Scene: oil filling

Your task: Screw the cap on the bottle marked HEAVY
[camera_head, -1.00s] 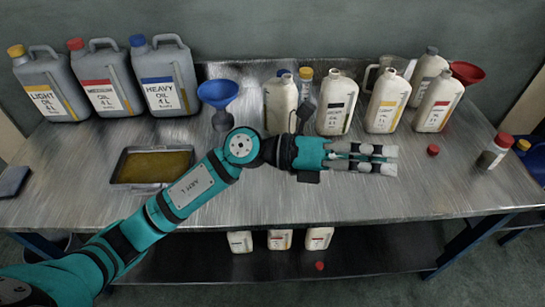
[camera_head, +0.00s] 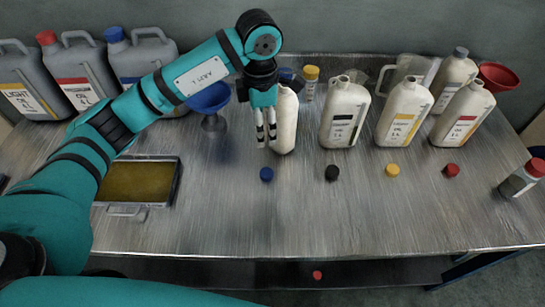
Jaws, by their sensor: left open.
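My left gripper (camera_head: 266,141) points down, open and empty, in front of the leftmost white bottle (camera_head: 286,118). That bottle stands upright with no cap visible on its neck. The gripper partly covers it, and I cannot read its label. A blue cap (camera_head: 267,174) lies on the table just below the fingertips in the picture, apart from them. A large grey can (camera_head: 142,57) with a blue cap, partly behind my arm, stands at the back left; its label is mostly covered. My right gripper is not in view.
Bottles with black (camera_head: 346,112), yellow (camera_head: 404,112) and red (camera_head: 463,112) labels stand right. Loose black (camera_head: 332,173), yellow (camera_head: 392,170) and red (camera_head: 452,169) caps lie in front. A blue funnel (camera_head: 209,99) and an oil tray (camera_head: 178,182) are left.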

